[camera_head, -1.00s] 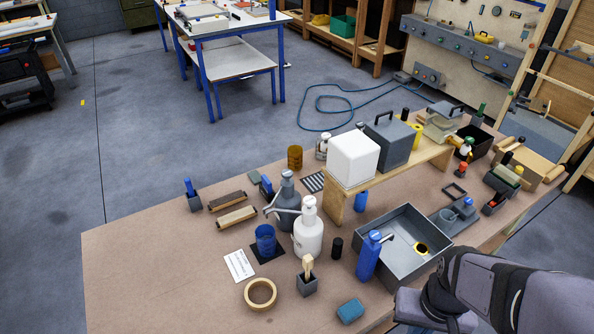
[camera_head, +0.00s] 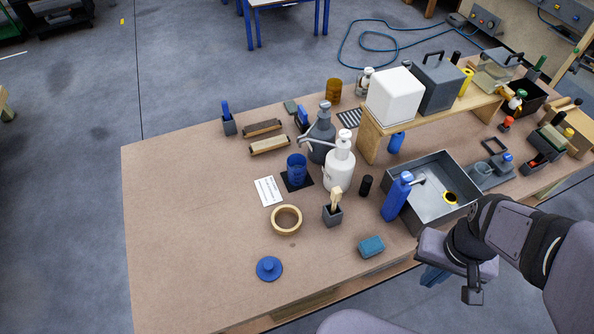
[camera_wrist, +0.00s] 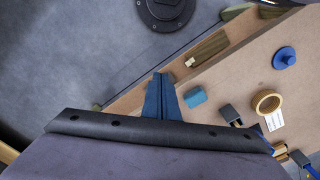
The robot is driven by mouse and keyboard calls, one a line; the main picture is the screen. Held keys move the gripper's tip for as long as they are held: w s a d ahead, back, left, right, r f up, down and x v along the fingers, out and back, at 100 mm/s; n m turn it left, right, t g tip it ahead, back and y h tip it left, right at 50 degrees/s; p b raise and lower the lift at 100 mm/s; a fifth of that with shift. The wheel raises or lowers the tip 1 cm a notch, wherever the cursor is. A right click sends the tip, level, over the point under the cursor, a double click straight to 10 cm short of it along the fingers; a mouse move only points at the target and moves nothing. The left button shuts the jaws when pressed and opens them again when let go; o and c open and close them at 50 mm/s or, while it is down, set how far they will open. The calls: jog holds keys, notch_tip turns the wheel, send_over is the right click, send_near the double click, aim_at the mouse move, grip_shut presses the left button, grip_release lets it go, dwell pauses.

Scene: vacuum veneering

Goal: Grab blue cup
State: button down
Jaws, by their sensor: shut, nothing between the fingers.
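The blue cup (camera_head: 297,170) stands upright on a dark square mat (camera_head: 308,184) on the workbench, in front of the grey pump bottle (camera_head: 321,135) and left of the white pump bottle (camera_head: 339,168). I cannot make the cup out in the wrist view. My gripper (camera_head: 433,276) is at the lower right, beyond the bench's front edge and well away from the cup. In the wrist view, its blue fingers (camera_wrist: 161,82) are together with nothing between them.
A wooden ring (camera_head: 286,220), a brush holder (camera_head: 332,215), a blue sponge block (camera_head: 371,246) and a blue knobbed disc (camera_head: 269,268) lie toward the front. A blue bottle (camera_head: 396,196) and grey tray (camera_head: 465,207) stand at right. The bench's left part is clear.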

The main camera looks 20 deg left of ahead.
dwell(0.3)
jog(key=c, duration=0.9)
grip_release()
